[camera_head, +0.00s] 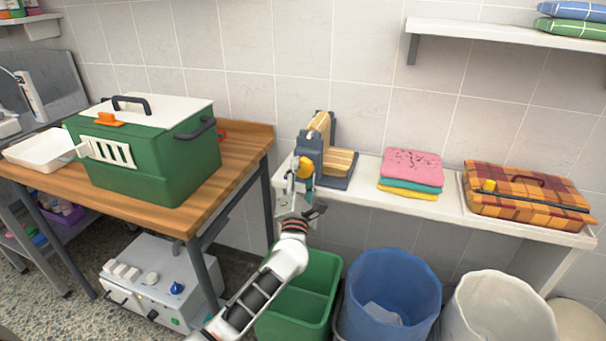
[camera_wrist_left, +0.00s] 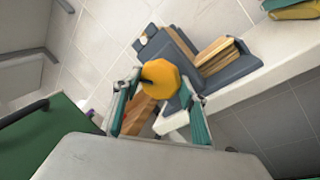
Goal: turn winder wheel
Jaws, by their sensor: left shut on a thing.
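The winder (camera_head: 311,147) is a grey-blue device with tan striped material, at the left end of the white shelf. Its yellow wheel (camera_head: 305,167) is on the near left side; the wheel also shows large in the left wrist view (camera_wrist_left: 172,74). My left gripper (camera_head: 300,184) reaches up to the wheel from below and in front. In the left wrist view, its two green fingers (camera_wrist_left: 160,84) stand on either side of the wheel, shut on it. The wheel's far side is hidden. My right gripper is not in view.
A green carrier (camera_head: 150,160) stands on the wooden table (camera_head: 215,190) at left. Folded towels (camera_head: 412,168) and a plaid case (camera_head: 525,188) lie along the white shelf (camera_head: 452,205). Green (camera_head: 318,262), blue (camera_head: 392,272) and white (camera_head: 500,300) bins stand below.

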